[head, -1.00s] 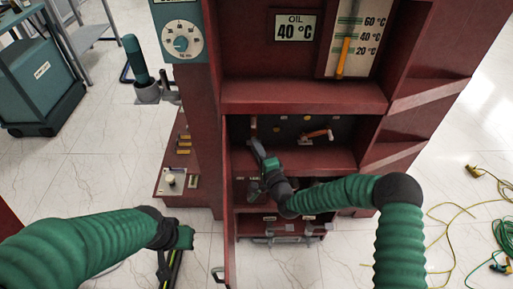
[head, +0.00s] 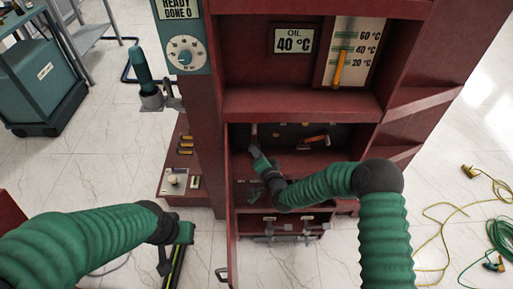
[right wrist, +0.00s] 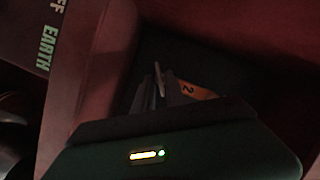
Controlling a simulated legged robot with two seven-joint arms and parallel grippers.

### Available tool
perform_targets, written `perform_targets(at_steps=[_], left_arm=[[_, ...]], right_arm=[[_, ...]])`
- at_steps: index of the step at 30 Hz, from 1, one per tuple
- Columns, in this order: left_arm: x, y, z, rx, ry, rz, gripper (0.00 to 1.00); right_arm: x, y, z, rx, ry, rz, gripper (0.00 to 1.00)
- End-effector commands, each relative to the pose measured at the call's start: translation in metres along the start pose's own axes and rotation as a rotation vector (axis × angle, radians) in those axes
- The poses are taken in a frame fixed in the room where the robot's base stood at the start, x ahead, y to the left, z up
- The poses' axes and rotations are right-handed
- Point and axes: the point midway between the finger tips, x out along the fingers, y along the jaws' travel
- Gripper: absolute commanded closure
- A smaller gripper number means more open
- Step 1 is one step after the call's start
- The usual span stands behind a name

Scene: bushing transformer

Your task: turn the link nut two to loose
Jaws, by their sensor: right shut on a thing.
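Link nut two (right wrist: 159,72) is a small pale piece at the tips of my right gripper (right wrist: 158,90) in the dark right wrist view. An orange label with a "2" (right wrist: 189,89) is just right of the fingers. My right gripper (head: 254,151) reaches into the dark recess of the red cabinet (head: 300,103) in the head view and is shut on the nut. The nut's detail and turn angle are too dark to tell. My left gripper (head: 172,262) hangs low at the lower left, away from the recess; its jaws are unclear.
An orange-handled piece (head: 316,139) is right of the gripper in the recess. Shelf edges and side walls surround the arm. A dial (head: 185,54) and green-handled tool (head: 143,68) are at left. Yellow and green cables (head: 490,230) lie on the floor at right.

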Motion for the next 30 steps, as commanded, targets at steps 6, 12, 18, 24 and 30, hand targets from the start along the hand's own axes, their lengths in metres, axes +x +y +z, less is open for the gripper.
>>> perform_targets(at_steps=[6,12,18,24,30], left_arm=[[-0.018,0.0,-0.004,0.0,0.0,0.0,1.0],[-0.029,0.0,-0.007,0.0,0.0,0.0,1.0],[-0.038,0.0,-0.009,0.0,0.0,0.0,1.0],[-0.045,0.0,-0.011,0.0,0.0,0.0,1.0],[-0.05,0.0,-0.012,0.0,0.0,0.0,1.0]], right_arm=[[-0.001,-0.003,0.002,-0.189,-0.008,0.083,1.0],[-0.001,-0.004,0.003,-0.365,-0.009,0.155,1.0],[-0.001,-0.005,0.005,-0.538,-0.011,0.227,1.0],[0.0,-0.005,0.006,-0.695,-0.012,0.292,1.0],[0.0,-0.005,0.007,-0.815,-0.011,0.341,1.0]])
